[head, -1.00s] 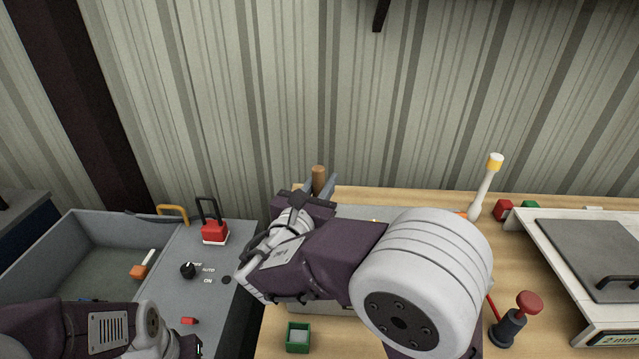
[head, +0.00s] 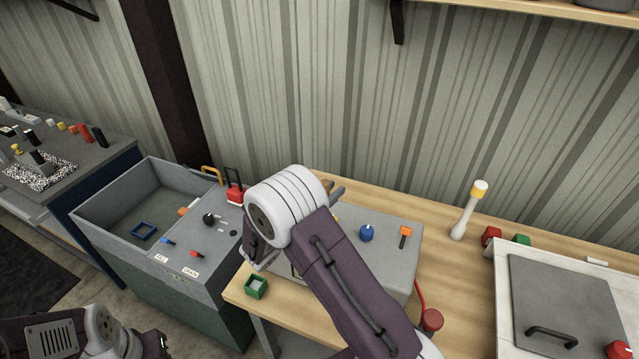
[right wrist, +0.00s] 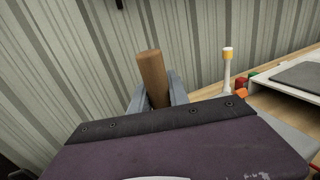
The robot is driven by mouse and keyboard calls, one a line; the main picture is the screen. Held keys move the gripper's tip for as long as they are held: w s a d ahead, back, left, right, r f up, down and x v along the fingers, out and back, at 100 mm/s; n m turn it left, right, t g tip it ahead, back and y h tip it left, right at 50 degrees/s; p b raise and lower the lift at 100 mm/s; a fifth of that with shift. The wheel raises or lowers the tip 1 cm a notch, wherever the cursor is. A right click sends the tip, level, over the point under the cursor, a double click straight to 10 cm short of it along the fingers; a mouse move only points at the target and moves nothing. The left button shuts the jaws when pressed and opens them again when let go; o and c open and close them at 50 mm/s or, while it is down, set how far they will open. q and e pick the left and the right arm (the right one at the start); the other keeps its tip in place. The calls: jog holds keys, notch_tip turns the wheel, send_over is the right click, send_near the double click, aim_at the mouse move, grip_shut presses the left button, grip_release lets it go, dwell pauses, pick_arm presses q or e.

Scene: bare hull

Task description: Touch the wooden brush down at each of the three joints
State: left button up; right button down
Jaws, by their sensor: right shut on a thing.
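The wooden brush (right wrist: 153,77) shows in the right wrist view as a brown round handle standing up between the fingers of my right gripper (right wrist: 158,97), which is shut on it. In the head view the right gripper (head: 337,191) is mostly behind my own wrist, over the back left of a grey box (head: 390,262), and the brush is hidden there. The brush's lower end is out of sight in both views. I cannot make out the three joints. My left gripper (head: 155,345) is low at the left, its fingers unclear.
The grey box carries a blue knob (head: 367,233) and an orange switch (head: 404,232). A green open box (head: 256,287) stands at the table's front left. A white post with yellow top (head: 468,212) and a white-framed unit (head: 500,285) stand right. A grey basin (head: 110,215) is left.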

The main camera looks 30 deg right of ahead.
notch_tip(320, 180, down, 6)
jog(key=b, duration=0.5)
jog(key=shift+s+d, duration=0.1)
jog(key=shift+s, duration=0.05)
dwell(0.4)
jog(key=shift+f+b, duration=0.4)
jog(key=shift+b, duration=0.1)
notch_tip(320, 180, up, 7)
jog(key=p, duration=0.6)
